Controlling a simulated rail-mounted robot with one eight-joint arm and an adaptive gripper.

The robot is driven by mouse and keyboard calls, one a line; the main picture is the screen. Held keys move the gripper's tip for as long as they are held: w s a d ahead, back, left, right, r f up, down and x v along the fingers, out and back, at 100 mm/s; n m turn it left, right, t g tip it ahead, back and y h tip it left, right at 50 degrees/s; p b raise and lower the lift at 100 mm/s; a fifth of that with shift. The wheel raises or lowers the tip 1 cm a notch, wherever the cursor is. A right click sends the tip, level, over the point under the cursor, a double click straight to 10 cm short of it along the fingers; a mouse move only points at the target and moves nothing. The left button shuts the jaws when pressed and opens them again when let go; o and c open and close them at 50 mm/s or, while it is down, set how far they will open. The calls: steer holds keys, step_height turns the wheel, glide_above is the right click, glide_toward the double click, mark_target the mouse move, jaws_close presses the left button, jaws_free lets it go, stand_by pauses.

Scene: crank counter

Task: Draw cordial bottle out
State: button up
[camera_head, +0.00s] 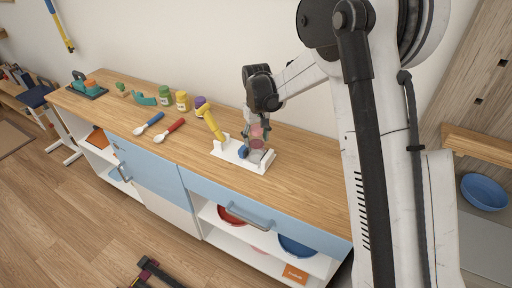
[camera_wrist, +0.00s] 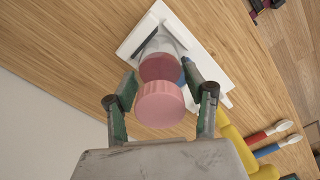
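The cordial bottle stands on a white base plate (camera_head: 222,152). It has a pink cap (camera_wrist: 160,104) and a clear body with pink content (camera_wrist: 160,67), also visible in the head view (camera_head: 257,132). Its lower end sits in a greyish clear holder (camera_head: 254,157). My gripper (camera_wrist: 159,80) points down over the bottle, one finger on each side, with small gaps visible beside it. The gripper looks open, also in the head view (camera_head: 259,120).
The counter right of the base is clear. Drawers and shelves are below.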

mark_target(256, 128)
steer(key=o, duration=0.3)
steer(key=c, duration=0.6)
steer(key=shift+o, duration=0.2)
steer(key=shift+r, duration=0.7)
steer(key=shift+r+p, duration=1.35)
steer(key=shift+r, duration=1.55)
